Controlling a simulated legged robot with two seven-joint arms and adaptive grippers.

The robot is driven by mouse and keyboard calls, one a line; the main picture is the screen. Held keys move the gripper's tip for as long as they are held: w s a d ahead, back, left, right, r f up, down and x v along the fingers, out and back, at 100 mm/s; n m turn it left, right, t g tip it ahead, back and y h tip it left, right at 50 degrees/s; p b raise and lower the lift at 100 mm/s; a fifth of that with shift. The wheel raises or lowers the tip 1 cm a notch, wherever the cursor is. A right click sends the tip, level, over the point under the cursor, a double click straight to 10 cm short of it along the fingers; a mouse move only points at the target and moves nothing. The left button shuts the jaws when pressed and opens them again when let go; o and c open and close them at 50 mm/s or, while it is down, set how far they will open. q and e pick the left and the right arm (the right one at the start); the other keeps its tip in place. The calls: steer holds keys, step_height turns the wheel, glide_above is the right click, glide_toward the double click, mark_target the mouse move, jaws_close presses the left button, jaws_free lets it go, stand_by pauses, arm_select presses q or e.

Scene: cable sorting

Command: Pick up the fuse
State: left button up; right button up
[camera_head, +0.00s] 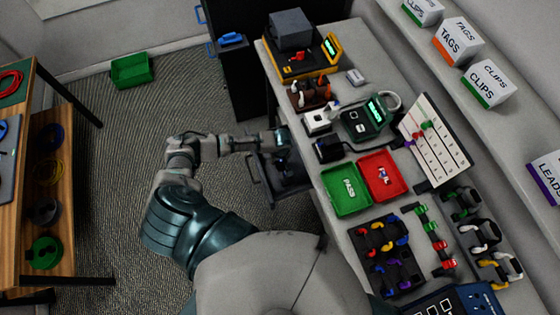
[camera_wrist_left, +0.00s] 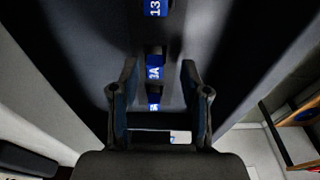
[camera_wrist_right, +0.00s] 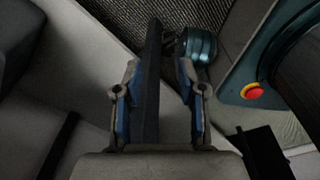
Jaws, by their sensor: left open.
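My left gripper (camera_wrist_left: 159,66) is open inside a dark drawer, its fingers apart on either side of a row of blue labels. The labels read 13 (camera_wrist_left: 154,8), 3A (camera_wrist_left: 155,72) and, partly hidden, what looks like 5A (camera_wrist_left: 154,100). A small white piece (camera_wrist_left: 180,137) shows low between the fingers, close to the palm; I cannot tell whether it is the fuse. In the head view my left arm reaches to the pulled-out drawer (camera_head: 262,183) at the bench's left side. My right gripper (camera_wrist_right: 157,65) is open, and only the right wrist view shows it.
The bench carries a green PASS tray (camera_head: 330,204), a red tray (camera_head: 368,164), a tester (camera_head: 358,125) and racks of coloured parts (camera_head: 385,255). A dark cabinet (camera_head: 245,85) stands beyond the drawer. A wooden shelf unit (camera_head: 45,200) is at far left, with carpet between.

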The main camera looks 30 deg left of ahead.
arm_select(q)
steer(key=shift+a, duration=0.2)
steer(key=c, duration=0.4)
steer(key=shift+d, duration=0.2)
steer(key=c, duration=0.5)
steer(key=shift+d+r, duration=0.1)
steer(key=shift+d, duration=0.2)
jaws_close()
steer(key=shift+o, duration=0.2)
jaws_free()
steer(key=shift+d+r, duration=0.1)
steer(key=shift+d, duration=0.55)
jaws_close()
steer(key=shift+a, duration=0.15)
steer(key=shift+s+a, duration=0.1)
steer(key=shift+a, duration=0.3)
steer(key=shift+a+r, duration=0.2)
steer(key=shift+r, duration=0.95)
step_height(320, 180, up, 11)
steer(key=p, duration=0.5)
steer(key=shift+d+f, duration=0.2)
steer(key=shift+d, duration=0.1)
arm_select(e)
steer(key=shift+a+r, duration=0.25)
steer(key=shift+r, duration=1.1)
steer(key=shift+a+r, duration=0.2)
steer(key=shift+r, duration=1.15)
